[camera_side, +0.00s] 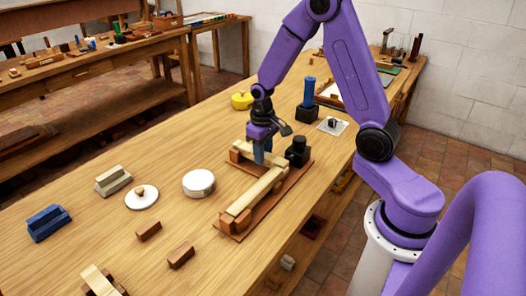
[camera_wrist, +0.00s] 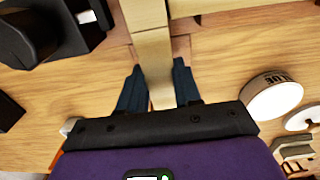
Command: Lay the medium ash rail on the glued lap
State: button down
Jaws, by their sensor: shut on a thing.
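My gripper (camera_side: 262,158) is low over the far end of the brown board (camera_side: 233,229), pointing down. In the wrist view its two dark fingers (camera_wrist: 157,88) are shut on a pale wooden rail (camera_wrist: 155,66), one on each side. The rail runs up out of that picture, with a seam across it where pale wood meets pale wood. In the side view a long pale rail (camera_side: 252,193) lies along the board, its near end by a brown block. The fingers partly hide the far joint. I cannot tell whether the held rail rests fully there, and no glue is distinguishable.
A black block (camera_side: 298,152) stands close right of my gripper. A white round tub (camera_side: 198,183) stands to the left, marked on its side in the wrist view (camera_wrist: 272,96). A white disc (camera_side: 142,197), blue block (camera_side: 48,223) and small brown blocks (camera_side: 180,257) lie leftward.

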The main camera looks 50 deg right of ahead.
jog(key=shift+f, duration=0.35)
dwell(0.6)
jog(key=c, duration=0.7)
grip_release()
notch_tip(320, 180, up, 16)
jog(key=r, duration=0.1)
jog(key=s+a+f+n, duration=0.1)
jog(key=s+a+n, duration=0.5)
jog(key=s+a, duration=0.5)
jog(key=s+a+f+n, duration=0.1)
jog(key=s+f+n, duration=0.2)
jog(key=s, duration=1.1)
jog(key=n, duration=0.3)
jog(key=shift+s+a+n+y, duration=0.25)
jog(key=shift+n+y, duration=0.05)
